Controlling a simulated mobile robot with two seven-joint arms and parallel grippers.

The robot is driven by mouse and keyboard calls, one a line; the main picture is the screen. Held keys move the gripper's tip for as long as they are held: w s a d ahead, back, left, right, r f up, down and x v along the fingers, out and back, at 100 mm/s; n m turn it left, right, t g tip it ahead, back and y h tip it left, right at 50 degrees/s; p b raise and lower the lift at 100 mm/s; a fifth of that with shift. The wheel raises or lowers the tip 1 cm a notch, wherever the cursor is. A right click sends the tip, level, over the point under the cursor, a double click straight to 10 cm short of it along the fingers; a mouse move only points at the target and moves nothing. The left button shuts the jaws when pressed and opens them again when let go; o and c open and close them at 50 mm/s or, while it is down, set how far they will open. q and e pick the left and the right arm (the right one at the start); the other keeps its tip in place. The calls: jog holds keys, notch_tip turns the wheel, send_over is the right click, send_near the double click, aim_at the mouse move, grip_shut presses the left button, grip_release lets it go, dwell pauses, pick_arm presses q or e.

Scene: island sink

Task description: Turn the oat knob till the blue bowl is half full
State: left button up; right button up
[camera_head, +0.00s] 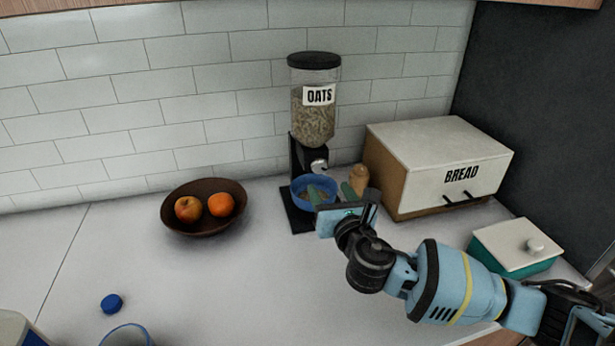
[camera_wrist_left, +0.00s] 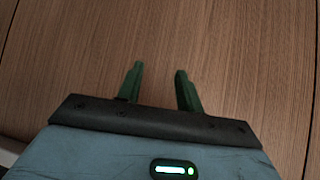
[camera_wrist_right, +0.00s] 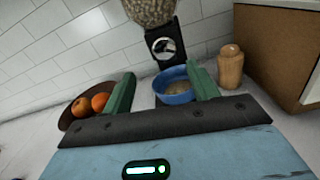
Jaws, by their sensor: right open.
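The oat dispenser (camera_head: 313,115) stands against the tiled wall, its clear hopper holding oats. Its silver knob (camera_head: 319,167) is on the black stand, and it also shows in the right wrist view (camera_wrist_right: 165,46). The blue bowl (camera_head: 299,189) sits on the dispenser's base below the knob. In the right wrist view the bowl (camera_wrist_right: 176,98) has some oats in it; the exact level is hard to tell. My right gripper (camera_head: 334,192) is open and empty in front of the bowl, partly hiding it. My left gripper (camera_wrist_left: 158,72) is open and empty over a wood-grain surface.
A teal box with white lid (camera_head: 517,246) is at right. A blue cap (camera_head: 111,303) lies front left.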

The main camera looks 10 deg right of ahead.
aim_at(321, 168)
jog(key=shift+d, duration=0.25)
jog(key=shift+w, duration=3.9)
jog(key=c, duration=1)
jog(key=shift+a, duration=0.1)
jog(key=shift+f, duration=0.1)
